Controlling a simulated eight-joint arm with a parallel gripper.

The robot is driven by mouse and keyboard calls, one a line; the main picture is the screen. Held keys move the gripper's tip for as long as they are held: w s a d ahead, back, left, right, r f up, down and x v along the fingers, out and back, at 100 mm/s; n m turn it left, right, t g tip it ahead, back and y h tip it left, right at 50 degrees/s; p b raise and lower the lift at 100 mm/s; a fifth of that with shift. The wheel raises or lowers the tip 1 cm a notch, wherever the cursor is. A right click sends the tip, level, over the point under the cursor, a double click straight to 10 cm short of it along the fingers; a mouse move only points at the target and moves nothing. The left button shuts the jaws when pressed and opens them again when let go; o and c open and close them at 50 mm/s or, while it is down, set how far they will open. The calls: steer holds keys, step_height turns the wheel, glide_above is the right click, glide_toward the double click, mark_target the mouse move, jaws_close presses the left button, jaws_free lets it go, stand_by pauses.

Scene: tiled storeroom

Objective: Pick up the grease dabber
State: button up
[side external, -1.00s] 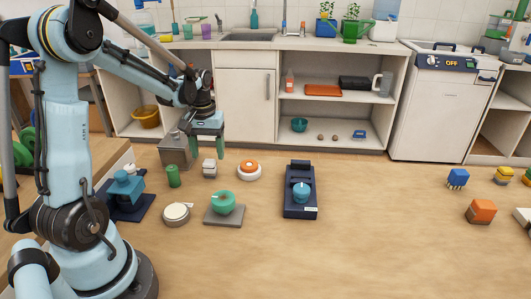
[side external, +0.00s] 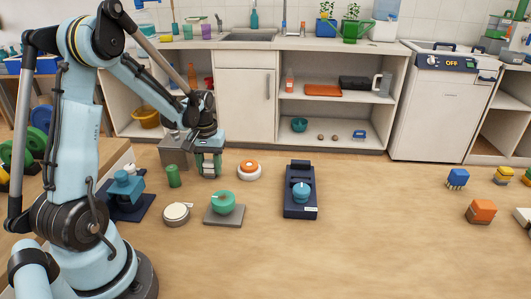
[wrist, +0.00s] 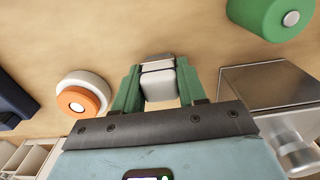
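A small white item with a grey band (wrist: 159,84) stands on the floor between the fingers of my gripper (wrist: 158,80). It may be the grease dabber; no label shows. In the side external view my gripper (side external: 208,168) points down around this item, which is mostly hidden by the fingers. The green fingers lie close along both sides. Whether they press on it or leave a thin gap cannot be told.
A white disc with an orange top (side external: 249,169) lies right of my gripper, a green cylinder (side external: 173,176) left. A grey metal box (side external: 175,152) stands close behind. A teal knob on a grey plate (side external: 224,204) and a navy device (side external: 300,197) are nearer.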

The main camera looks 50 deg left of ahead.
mark_target(209, 161)
steer(key=c, duration=0.5)
steer(key=shift+r, duration=0.15)
steer(key=shift+r, duration=0.55)
step_height(209, 161, up, 2)
steer(key=shift+r, duration=0.25)
steer(key=d+r, duration=0.2)
steer(key=d, duration=0.2)
steer(key=d+r, duration=0.2)
steer(key=d, duration=0.1)
steer(key=d+r, duration=0.3)
steer(key=d, duration=0.1)
steer(key=shift+w+d, duration=0.15)
steer(key=shift+d, duration=0.15)
steer(key=o, duration=0.5)
steer(key=c, duration=0.4)
